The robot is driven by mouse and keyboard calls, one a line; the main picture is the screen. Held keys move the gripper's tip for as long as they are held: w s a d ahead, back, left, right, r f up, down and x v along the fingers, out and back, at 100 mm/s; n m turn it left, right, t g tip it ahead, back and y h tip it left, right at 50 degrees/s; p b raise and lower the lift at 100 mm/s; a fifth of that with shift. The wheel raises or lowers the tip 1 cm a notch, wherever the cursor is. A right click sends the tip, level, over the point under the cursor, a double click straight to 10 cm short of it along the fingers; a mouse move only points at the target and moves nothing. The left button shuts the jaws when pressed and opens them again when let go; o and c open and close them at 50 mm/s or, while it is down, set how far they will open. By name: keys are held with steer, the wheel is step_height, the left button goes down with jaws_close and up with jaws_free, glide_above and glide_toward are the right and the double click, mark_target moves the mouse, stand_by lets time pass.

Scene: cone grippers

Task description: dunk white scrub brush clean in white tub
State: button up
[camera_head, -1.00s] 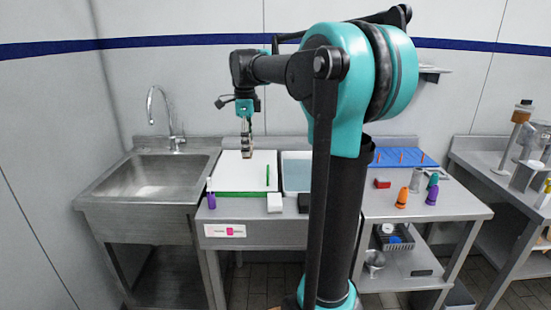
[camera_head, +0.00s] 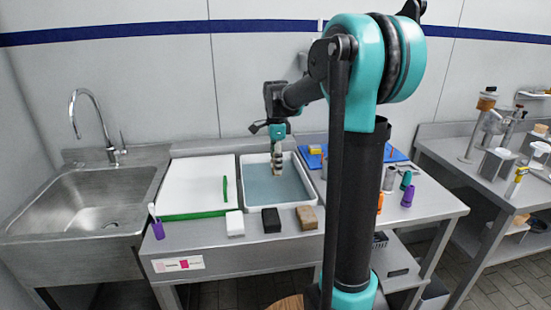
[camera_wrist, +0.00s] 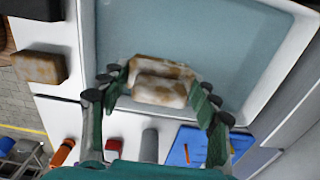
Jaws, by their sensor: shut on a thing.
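The white scrub brush (camera_wrist: 160,90) is pale with brown stains over its top and sides. My gripper (camera_wrist: 160,80) is shut on it, with its green fingers on either side. The white tub (camera_head: 244,187) holds blue-grey water (camera_head: 285,188) and stands on the counter; its rim also shows in the wrist view (camera_wrist: 88,45). I cannot tell whether the brush touches the water.
A white board (camera_head: 195,185) with a green edge lies left of the tub. White (camera_head: 235,224), black (camera_head: 271,221) and brown (camera_head: 307,218) blocks line the front. A purple item (camera_head: 157,229) stands front left. A sink (camera_head: 85,205) is far left, and a blue mat (camera_head: 312,160) lies right.

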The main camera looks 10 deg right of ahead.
steer(key=shift+f, duration=7)
steer(key=shift+r, duration=6.65)
steer(key=shift+r, duration=2)
